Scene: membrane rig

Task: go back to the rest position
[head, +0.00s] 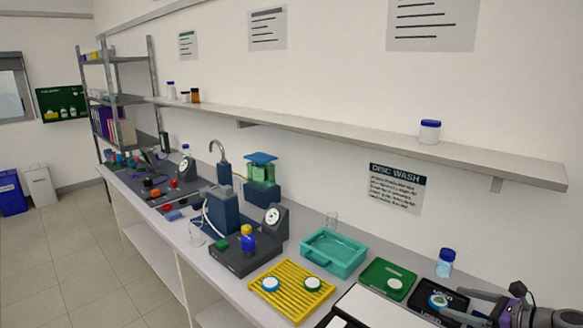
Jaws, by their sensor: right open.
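My right gripper (452,304) is at the bottom right corner, open, with its two fingers pointing left. The gap between the fingers looks empty. Whether a finger touches the tray, I cannot tell. My left gripper is not in view. The membrane rig (235,258) stands mid-bench, a dark base with a blue and yellow knob and a gauge (272,217).
A yellow slatted rack (290,291) carries two discs. A wall shelf (350,135) runs above the bench. Floor space (70,260) is clear at left.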

